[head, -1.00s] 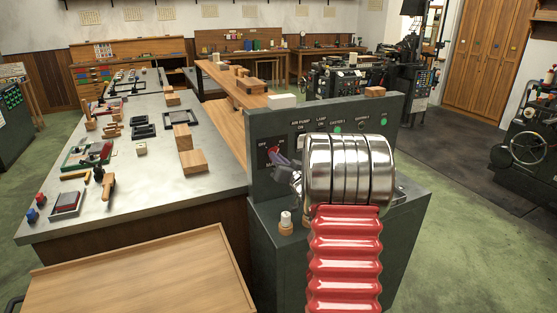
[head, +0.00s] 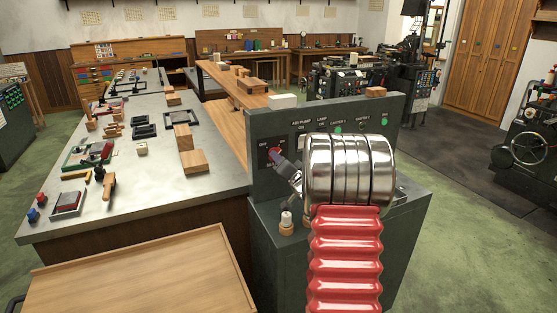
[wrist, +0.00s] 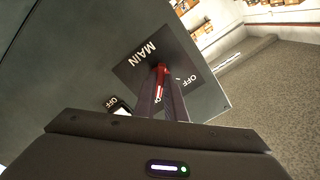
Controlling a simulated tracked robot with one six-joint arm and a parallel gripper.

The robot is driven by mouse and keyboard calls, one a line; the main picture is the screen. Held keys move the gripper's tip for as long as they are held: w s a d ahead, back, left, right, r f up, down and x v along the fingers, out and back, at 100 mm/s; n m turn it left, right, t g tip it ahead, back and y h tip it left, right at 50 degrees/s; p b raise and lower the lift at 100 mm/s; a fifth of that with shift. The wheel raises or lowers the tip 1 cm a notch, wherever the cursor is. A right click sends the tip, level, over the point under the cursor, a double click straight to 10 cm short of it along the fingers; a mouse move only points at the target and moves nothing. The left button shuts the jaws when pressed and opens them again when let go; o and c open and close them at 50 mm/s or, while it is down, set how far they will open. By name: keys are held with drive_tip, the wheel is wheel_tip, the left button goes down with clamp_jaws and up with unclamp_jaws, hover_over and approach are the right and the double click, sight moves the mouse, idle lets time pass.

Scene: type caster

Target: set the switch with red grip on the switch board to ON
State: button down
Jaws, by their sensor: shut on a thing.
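The switch board (head: 350,113) is a dark grey panel on a cabinet in the head view. The red grip (head: 274,152) is at its left side, on a black plate. My gripper (head: 282,159) is shut on this grip. In the wrist view, the red grip (wrist: 161,73) shows between the two dark fingers (wrist: 165,90) of my gripper, against the black plate marked MAIN (wrist: 143,55). An OFF label shows on the right of the plate. A second label is partly covered by the fingers. My fingers hide part of the switch, so its setting is unclear.
A white-topped knob (head: 286,218) stands on the cabinet below the board. A metal-topped bench (head: 220,165) with blocks and tools lies to the left. A wooden tray top (head: 135,285) is in front. The wrist view shows another OFF label beside a pale part (wrist: 122,111).

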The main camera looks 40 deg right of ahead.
drive_tip(key=c, duration=1.8)
unclamp_jaws()
drive_tip(key=shift+s, duration=0.15)
drive_tip(key=v, duration=1.3)
drive_tip(key=shift+s+a, duration=0.1)
drive_tip(key=shift+s, duration=0.15)
